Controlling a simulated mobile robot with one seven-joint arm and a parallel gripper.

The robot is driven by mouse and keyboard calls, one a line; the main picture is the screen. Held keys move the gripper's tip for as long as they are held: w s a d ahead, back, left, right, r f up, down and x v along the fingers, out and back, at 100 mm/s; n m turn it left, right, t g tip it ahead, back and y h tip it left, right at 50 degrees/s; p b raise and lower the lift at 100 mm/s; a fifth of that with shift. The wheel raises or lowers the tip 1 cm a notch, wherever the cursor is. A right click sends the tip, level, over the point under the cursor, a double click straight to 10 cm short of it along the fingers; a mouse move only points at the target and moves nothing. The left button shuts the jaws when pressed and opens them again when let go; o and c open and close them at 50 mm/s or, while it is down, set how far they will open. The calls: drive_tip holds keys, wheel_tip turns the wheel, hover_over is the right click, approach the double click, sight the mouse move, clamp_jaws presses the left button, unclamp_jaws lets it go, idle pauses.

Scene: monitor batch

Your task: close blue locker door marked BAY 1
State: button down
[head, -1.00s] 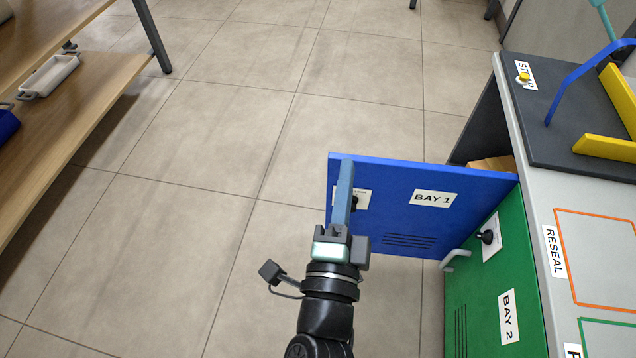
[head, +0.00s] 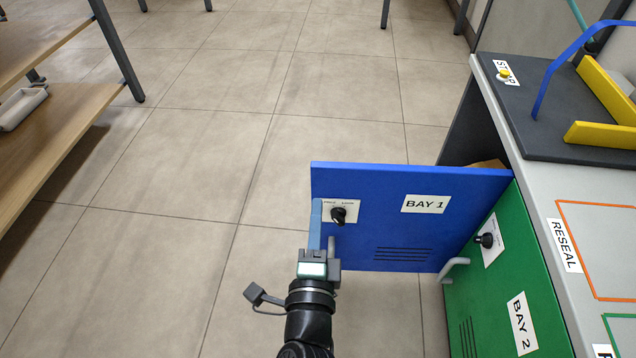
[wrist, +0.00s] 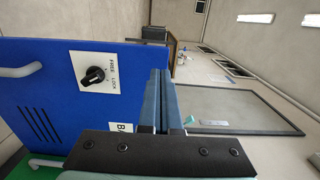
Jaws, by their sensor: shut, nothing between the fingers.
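The blue BAY 1 door (head: 405,225) stands open, swung out from the locker's front, with its hinge side at the right. Its face carries a BAY 1 label, a black lock knob (head: 338,215) on a white plate, and vent slots. A grey handle (head: 331,250) is partly hidden behind my gripper. My gripper (head: 316,203) is shut and empty at the door's free left edge. In the wrist view my fingers (wrist: 160,75) lie together beside the edge of the blue door (wrist: 40,90). I cannot tell whether they touch it.
The green BAY 2 door (head: 505,285) is closed, just right of the blue door. The counter (head: 535,190) above holds a dark panel with a yellow stop button (head: 504,74) and a blue arch. A wooden shelf unit (head: 60,135) stands at left. The floor between is clear.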

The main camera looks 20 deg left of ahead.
sight(319, 173)
drive_tip(key=x, duration=0.6)
drive_tip(key=shift+p, duration=0.35)
drive_tip(key=shift+w, duration=0.1)
